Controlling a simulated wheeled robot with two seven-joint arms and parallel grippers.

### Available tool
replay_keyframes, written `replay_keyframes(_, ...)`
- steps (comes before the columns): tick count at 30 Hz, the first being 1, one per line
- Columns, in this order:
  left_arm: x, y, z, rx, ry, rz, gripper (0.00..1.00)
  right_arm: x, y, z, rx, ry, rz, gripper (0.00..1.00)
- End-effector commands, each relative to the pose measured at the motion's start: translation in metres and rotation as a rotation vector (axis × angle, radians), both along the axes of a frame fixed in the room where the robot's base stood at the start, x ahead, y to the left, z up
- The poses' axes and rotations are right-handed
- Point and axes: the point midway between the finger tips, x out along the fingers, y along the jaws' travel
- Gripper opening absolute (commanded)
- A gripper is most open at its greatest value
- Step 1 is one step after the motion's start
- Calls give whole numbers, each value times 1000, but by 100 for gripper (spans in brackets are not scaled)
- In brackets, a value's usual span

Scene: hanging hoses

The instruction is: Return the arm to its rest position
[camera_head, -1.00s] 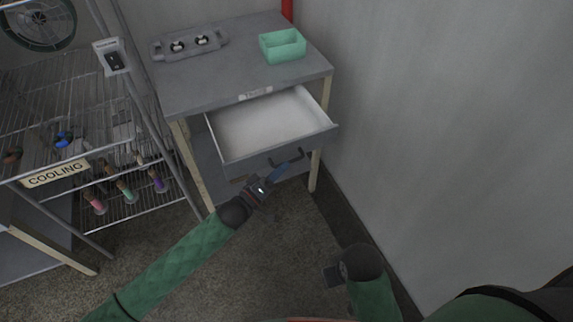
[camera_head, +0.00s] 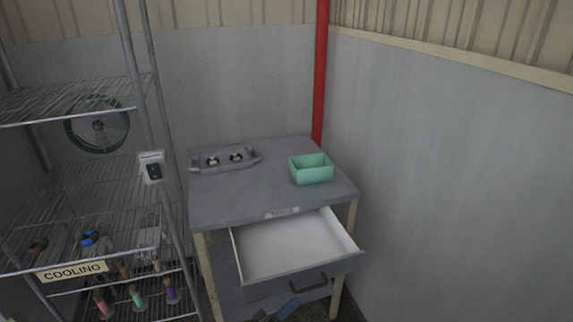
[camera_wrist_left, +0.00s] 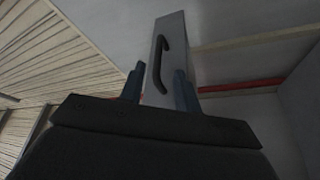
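The grey table's drawer (camera_head: 296,248) stands pulled open and its white inside looks empty. Its dark bar handle (camera_head: 308,284) is on the front face; the handle also shows in the left wrist view (camera_wrist_left: 157,66). My left gripper (camera_head: 280,313) is at the bottom edge of the head view, just below and left of the handle, mostly cut off. In the left wrist view my left gripper (camera_wrist_left: 160,88) has its two fingers spread, with nothing between the tips. The handle lies beyond them and appears apart. My right gripper is out of view.
On the table (camera_head: 240,198) are a green open box (camera_head: 311,170) and a grey tray with two round parts (camera_head: 226,160). A wire rack with a COOLING sign (camera_head: 73,271) stands left. A wall (camera_head: 450,180) and a red pipe (camera_head: 320,75) bound the right and back.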

Motion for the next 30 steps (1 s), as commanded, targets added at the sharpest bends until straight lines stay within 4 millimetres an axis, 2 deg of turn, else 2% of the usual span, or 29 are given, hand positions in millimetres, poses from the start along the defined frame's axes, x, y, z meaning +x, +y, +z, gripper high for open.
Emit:
replay_keyframes(5,-7,-9,-5,99,19,63,32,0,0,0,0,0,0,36)
replay_keyframes(8,-14,-11,-11,219,42,123,32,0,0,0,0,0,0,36)
replay_keyframes(14,-35,1,-28,496,116,211,32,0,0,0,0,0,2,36)
replay_keyframes(20,-70,32,-48,781,229,234,32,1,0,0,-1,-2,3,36)
replay_keyframes(23,-95,52,-59,919,302,214,32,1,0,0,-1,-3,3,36)
replay_keyframes(26,-126,75,-68,1053,382,173,32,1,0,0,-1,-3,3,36)
replay_keyframes(30,-176,110,-78,1220,504,82,32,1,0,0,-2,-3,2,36)
